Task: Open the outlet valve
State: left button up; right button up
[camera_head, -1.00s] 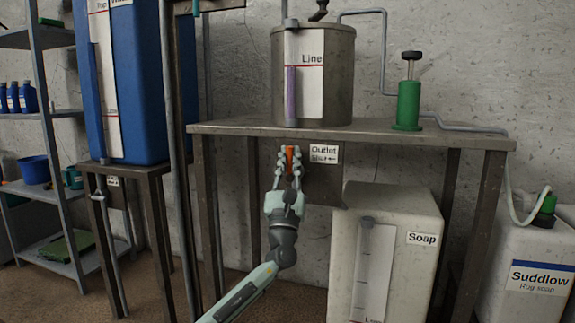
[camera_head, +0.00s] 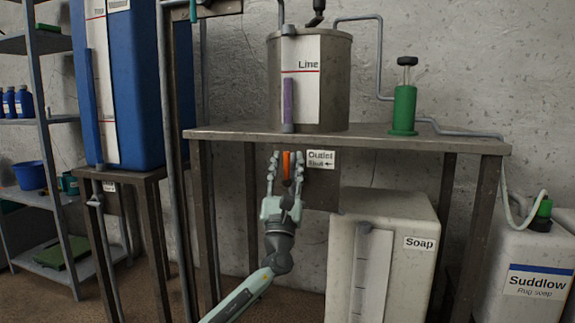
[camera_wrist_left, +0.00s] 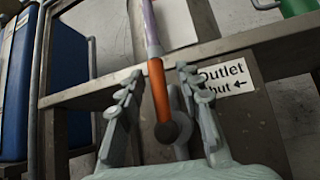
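The outlet valve has an orange handle (camera_head: 286,165) below the metal tank on the table. In the left wrist view the orange handle (camera_wrist_left: 158,90) stands nearly upright, with a dark round end at its lower tip and a grey ring-shaped part behind it. The "Outlet Shut" label (camera_head: 320,160) with a left-pointing arrow is just right of it. My left gripper (camera_head: 283,172) is open, its fingers on either side of the handle. In the left wrist view gaps show between the handle and both fingers (camera_wrist_left: 157,95). My right gripper is not in view.
The table (camera_head: 400,143) edge runs just above my gripper. The metal tank (camera_head: 335,90) and a green pump (camera_head: 404,110) stand on it. A white soap container (camera_head: 405,225) is below right. Table legs stand to the left.

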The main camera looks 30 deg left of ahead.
pick_arm(q)
jog(key=v, duration=1.2)
jog(key=shift+f, duration=0.15)
jog(key=b+v, duration=0.5)
jog(key=v, duration=0.3)
jog(key=shift+s+f, duration=0.2)
jog(key=shift+s, duration=0.1)
jog(key=shift+d, duration=0.1)
